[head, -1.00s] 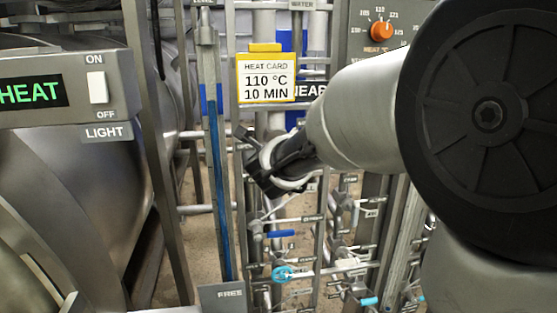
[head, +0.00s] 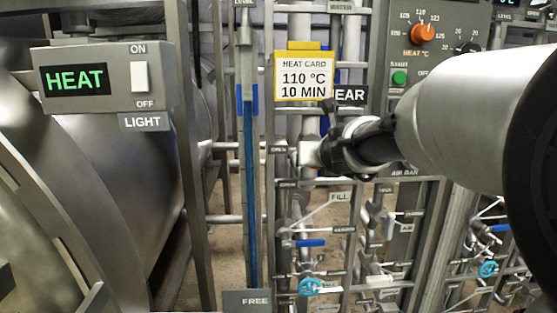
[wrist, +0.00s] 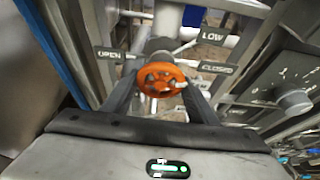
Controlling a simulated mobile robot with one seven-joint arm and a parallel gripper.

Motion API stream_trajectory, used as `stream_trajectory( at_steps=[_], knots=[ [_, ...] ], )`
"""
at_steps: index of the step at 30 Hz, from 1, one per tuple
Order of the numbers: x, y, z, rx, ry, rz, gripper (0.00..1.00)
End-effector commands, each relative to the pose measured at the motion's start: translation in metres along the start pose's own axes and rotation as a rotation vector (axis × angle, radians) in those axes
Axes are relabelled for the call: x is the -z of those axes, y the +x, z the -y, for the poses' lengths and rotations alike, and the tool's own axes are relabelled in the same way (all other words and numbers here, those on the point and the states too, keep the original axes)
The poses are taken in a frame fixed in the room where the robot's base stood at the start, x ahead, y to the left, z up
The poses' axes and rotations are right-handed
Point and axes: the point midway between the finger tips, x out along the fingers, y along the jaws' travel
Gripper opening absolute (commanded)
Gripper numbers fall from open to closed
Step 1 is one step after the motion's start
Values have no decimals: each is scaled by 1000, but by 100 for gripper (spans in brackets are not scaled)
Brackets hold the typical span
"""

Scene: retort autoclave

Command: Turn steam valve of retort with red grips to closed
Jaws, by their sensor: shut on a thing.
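An orange-red handwheel (wrist: 162,80) on a steam pipe shows in the wrist view. It sits between the two dark fingers of my gripper (wrist: 160,92), which is shut on it. An OPEN label (wrist: 109,54) is left of the wheel and a CLOSED label (wrist: 217,67) is right of it. A pale peg shows at the wheel's right side. I cannot tell which label the valve points to. In the head view my gripper (head: 336,152) is at the pipework below the heat card (head: 302,78), and it hides the wheel.
A retort vessel (head: 90,170) with a lit HEAT sign (head: 75,80) and light switch stands left. A control panel (head: 440,50) with an orange dial is upper right. Pipes, uprights and smaller blue-handled valves (head: 310,286) crowd below. A LOW label (wrist: 212,35) is above CLOSED.

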Motion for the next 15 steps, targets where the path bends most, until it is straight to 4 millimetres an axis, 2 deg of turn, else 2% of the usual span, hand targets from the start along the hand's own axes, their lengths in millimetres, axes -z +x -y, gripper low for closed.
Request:
stream_trajectory(
  at_steps=[15],
  knots=[
    [-2, 0, 0, -82, 198, 4, 30]
  ],
)
